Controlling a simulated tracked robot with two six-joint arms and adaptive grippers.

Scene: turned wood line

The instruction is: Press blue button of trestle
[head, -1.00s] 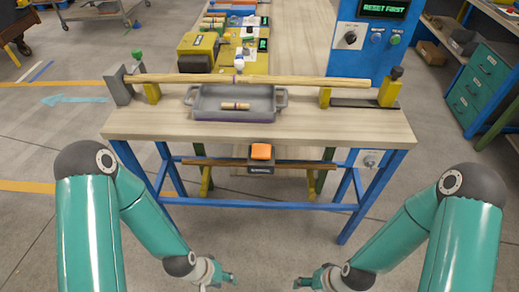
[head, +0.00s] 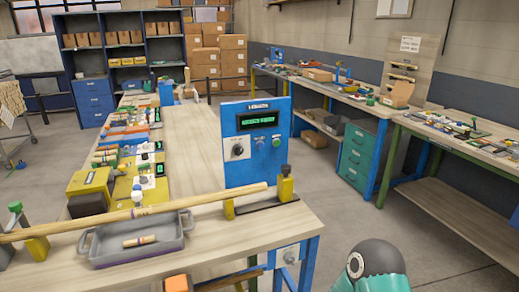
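The blue control panel (head: 232,176) stands upright at the back right of the near wooden bench (head: 195,235). It carries a lit green display (head: 258,121), whose text is too small to read surely now. Below the display are a black knob on a white plate (head: 238,149), a small blue button (head: 261,144) and a green button (head: 276,143). The blue button is hard to make out against the blue face. Neither gripper is in view; only part of my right arm shows at the bottom right.
A long wooden rod (head: 150,211) lies across yellow supports over a grey tray (head: 112,250) on the bench. Side benches (head: 455,190) stand at the right. Floor between the benches is clear.

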